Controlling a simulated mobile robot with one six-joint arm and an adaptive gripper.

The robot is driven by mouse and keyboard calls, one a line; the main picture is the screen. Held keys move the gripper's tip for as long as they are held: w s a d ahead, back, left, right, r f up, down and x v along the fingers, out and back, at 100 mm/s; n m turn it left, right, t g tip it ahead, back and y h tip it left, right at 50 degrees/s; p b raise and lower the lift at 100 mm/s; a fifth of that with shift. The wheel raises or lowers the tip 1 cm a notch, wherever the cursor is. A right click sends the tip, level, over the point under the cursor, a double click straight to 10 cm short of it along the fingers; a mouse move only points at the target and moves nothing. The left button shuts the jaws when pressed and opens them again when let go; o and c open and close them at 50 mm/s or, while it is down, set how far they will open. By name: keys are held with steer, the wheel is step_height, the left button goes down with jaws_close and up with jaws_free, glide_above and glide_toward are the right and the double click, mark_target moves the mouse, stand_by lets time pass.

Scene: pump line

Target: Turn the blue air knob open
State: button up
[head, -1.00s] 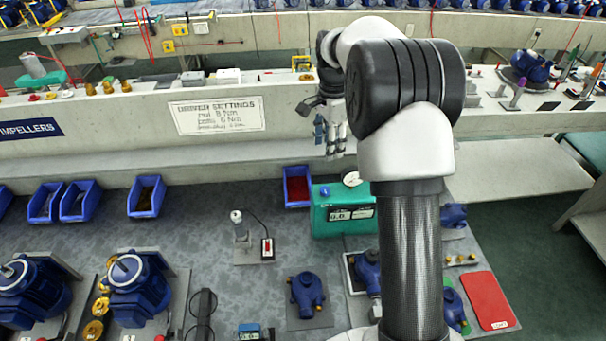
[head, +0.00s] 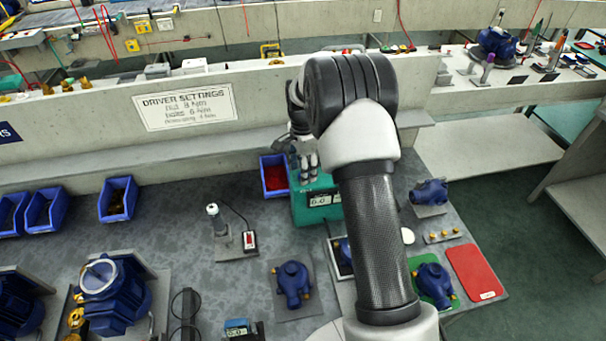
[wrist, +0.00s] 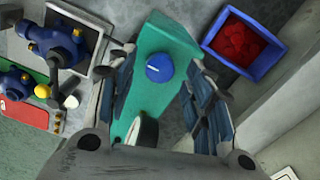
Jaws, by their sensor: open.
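The blue air knob (wrist: 160,67) has a white pointer line and sits on top of a teal box (wrist: 150,38) in the wrist view. In the head view the teal box (head: 322,208) stands on the grey bench, partly behind my arm. The knob is hidden there. My gripper (head: 308,168) hangs over the box. In the wrist view my open gripper (wrist: 163,90) has one finger on each side of the knob, apart from it. A round gauge (wrist: 141,128) on the box is partly hidden by my gripper body.
A blue bin of red parts (wrist: 238,45) stands close beside the box. Blue pumps (head: 292,284) lie on pads around it. A red mat (head: 474,271) is at the right. A raised ledge (head: 150,160) runs behind the bench.

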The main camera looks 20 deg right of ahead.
steer(key=shift+f, duration=0.75)
steer(key=shift+c, duration=0.2)
steer(key=c, duration=1)
